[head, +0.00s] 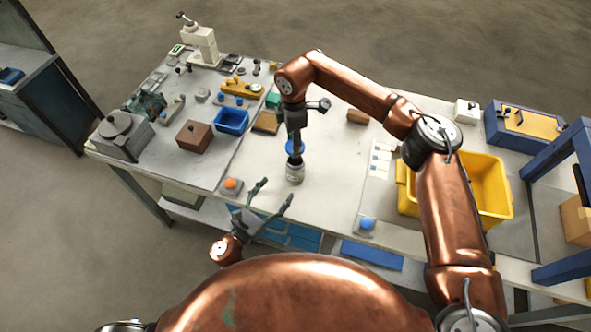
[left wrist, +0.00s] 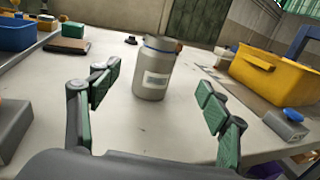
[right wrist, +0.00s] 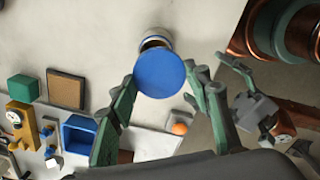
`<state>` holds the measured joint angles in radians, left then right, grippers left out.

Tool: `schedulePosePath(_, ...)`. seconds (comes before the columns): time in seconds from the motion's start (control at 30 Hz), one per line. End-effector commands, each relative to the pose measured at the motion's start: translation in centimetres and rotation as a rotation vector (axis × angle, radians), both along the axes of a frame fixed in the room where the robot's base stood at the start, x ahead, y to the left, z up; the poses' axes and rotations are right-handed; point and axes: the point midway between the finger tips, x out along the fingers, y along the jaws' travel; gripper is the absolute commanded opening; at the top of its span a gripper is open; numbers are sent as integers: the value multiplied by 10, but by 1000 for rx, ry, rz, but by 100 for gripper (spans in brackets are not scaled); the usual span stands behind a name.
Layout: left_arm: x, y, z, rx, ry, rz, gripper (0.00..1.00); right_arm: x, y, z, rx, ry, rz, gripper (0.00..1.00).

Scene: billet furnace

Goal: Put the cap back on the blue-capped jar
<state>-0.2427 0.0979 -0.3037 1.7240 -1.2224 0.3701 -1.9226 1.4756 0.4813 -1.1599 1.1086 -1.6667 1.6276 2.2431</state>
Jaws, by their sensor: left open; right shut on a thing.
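The blue cap (head: 295,147) is held between the fingers of my right gripper (head: 295,140), above the grey jar (head: 296,173) on the table. In the right wrist view, the cap (right wrist: 160,74) is between the fingertips, and the jar's open dark mouth (right wrist: 155,42) shows partly behind it. The jar (left wrist: 154,75) stands upright in the left wrist view, with a pale label and a blue band near its top. My left gripper (head: 273,197) is open and empty, in front of the jar, its fingers spread to either side of it in the left wrist view.
An orange-button box (head: 230,186) stands left of the jar and a blue-button box (head: 366,226) to the right. A yellow bin (head: 487,217) is farther right. A blue tray (head: 232,121) and brown box (head: 194,137) sit on the left. The tabletop around the jar is clear.

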Motion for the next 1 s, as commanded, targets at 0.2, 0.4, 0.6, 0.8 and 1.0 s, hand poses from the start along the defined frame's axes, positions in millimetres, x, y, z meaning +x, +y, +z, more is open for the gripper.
schedulePosePath(0.2, 16, -9, 0, -2, 0, -1, 71, 3, 0, -2, -1, 3, -1, 34)
schedulePosePath(0.4, 46, -28, 0, -3, 1, -1, 71, 3, 0, -2, 0, 3, -1, 34)
schedulePosePath(0.6, 75, -49, 0, -2, 1, 0, 71, 3, 0, -2, -1, 3, -1, 34)
schedulePosePath(0.8, 95, -62, 0, -2, 2, 0, 71, 3, 0, -2, -1, 3, -1, 34)
schedulePosePath(1.0, 102, -67, -1, -1, 3, 0, 71, 3, 0, -2, -1, 3, 0, 34)
